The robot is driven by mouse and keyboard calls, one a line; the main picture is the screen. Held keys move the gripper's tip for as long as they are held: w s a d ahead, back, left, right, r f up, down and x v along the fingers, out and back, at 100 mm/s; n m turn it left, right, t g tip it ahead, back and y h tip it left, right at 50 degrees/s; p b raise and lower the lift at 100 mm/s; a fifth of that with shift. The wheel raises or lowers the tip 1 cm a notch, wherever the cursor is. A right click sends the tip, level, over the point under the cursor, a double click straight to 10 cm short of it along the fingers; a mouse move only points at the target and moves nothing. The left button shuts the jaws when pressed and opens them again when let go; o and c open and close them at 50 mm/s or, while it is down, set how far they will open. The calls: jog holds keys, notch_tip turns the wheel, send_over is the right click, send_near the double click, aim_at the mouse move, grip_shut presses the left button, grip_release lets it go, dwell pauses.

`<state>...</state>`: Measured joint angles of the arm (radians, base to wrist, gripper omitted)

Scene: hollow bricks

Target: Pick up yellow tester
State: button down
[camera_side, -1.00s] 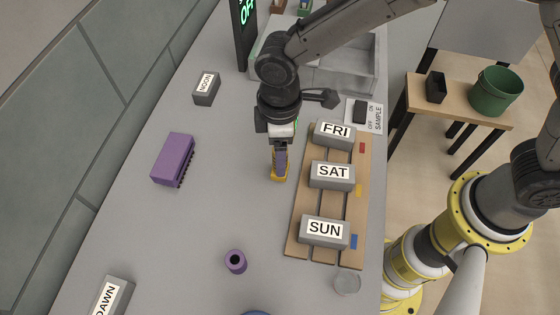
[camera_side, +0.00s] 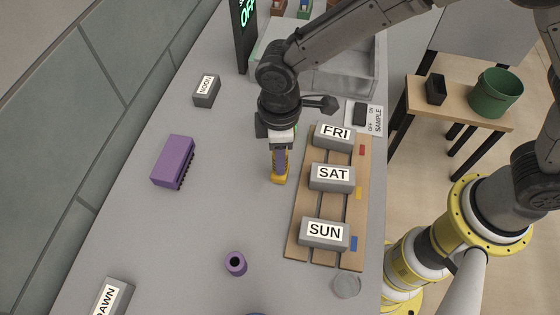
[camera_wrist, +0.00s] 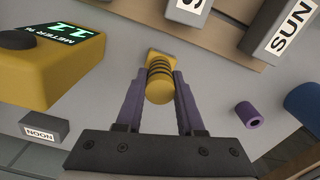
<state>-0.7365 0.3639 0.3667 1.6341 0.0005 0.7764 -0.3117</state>
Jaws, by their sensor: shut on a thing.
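The yellow tester (camera_wrist: 160,84), a small yellow piece with black rings, is between the two purple fingers of my gripper (camera_wrist: 159,82) in the wrist view. The fingers are shut on it, one on each side. In the side view my gripper (camera_side: 280,162) points down at the grey table, left of the wooden rack. The tester's yellow foot (camera_side: 280,180) shows below the fingers, at or very near the tabletop; I cannot tell whether it touches. The fingers hide much of its upper part there.
The wooden rack (camera_side: 297,240) with FRI, SAT and SUN blocks is close on the right. A purple brick (camera_side: 172,161) lies left, a purple ring (camera_side: 236,263) in front. A yellow meter box (camera_wrist: 45,65) fills the wrist view's upper left. A grey tray (camera_side: 350,78) stands behind.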

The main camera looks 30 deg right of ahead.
jog(key=shift+r, duration=0.15)
jog(key=shift+r, duration=0.65)
jog(key=s+d+r, duration=0.9)
jog(key=s+r, duration=0.1)
jog(key=r, duration=0.1)
jog(key=shift+s+d+r, duration=0.2)
jog(key=c, duration=1)
grip_release()
jog(key=shift+c, duration=0.2)
grip_shut()
jog(key=shift+w+a+f, duration=0.3)
jog(key=shift+w+f, duration=0.15)
jog(key=shift+f, duration=0.7)
jog(key=shift+w+a+f, duration=0.25)
jog(key=shift+w+f, duration=0.2)
jog(key=shift+f, duration=0.65)
jog(key=shift+w+a+f, duration=0.3)
jog(key=shift+w+f, duration=0.15)
jog(key=shift+f, duration=0.7)
